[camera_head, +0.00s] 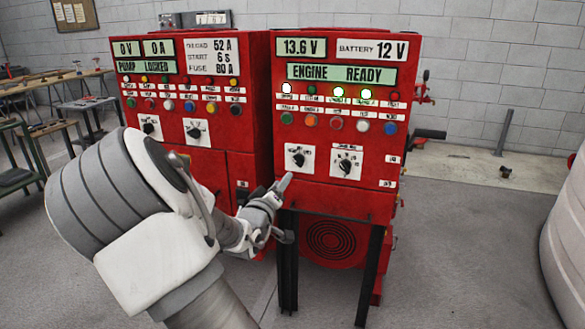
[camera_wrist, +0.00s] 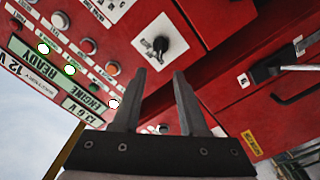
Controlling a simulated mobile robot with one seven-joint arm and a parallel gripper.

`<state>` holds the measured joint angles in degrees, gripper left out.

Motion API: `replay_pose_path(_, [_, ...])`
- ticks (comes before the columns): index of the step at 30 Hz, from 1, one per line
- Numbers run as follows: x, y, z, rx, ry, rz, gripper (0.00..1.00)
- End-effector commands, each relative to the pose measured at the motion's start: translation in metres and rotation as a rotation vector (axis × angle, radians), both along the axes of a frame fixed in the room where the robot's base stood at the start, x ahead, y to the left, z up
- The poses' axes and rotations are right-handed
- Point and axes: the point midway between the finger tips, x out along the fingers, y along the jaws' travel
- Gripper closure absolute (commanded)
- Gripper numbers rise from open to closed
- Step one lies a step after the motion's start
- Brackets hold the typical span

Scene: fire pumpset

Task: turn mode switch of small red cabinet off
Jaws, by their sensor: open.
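The small red cabinet (camera_head: 335,190) is the right one, with a green ENGINE READY display. Its lower panel has two black rotary switches on white plates, a left switch (camera_head: 298,158) and a right switch (camera_head: 346,163). Their labels are too small to read, so I cannot tell which is the mode switch. My gripper (camera_head: 282,187) is just below the left switch in the head view. In the wrist view my gripper (camera_wrist: 159,72) is open and empty, its fingers pointing toward the left switch (camera_wrist: 161,45), with a gap between. The right switch is partly cut off at the top edge.
A larger red cabinet (camera_head: 195,85) stands close on the left, with its own switches. Lit lamps and coloured buttons sit above the switches. A black handle (camera_wrist: 275,68) shows right in the wrist view. Dark legs (camera_head: 370,270) stand below the small cabinet.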

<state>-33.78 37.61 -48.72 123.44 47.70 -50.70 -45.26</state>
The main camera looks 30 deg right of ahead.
Motion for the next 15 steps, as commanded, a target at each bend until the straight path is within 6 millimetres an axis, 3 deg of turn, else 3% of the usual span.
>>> replay_pose_path(6, [0.032,-0.038,-0.002,-0.001,-0.001,-0.003,0.57])
replay_pose_path(15, [0.066,-0.076,-0.001,0.000,0.000,-0.001,0.57])
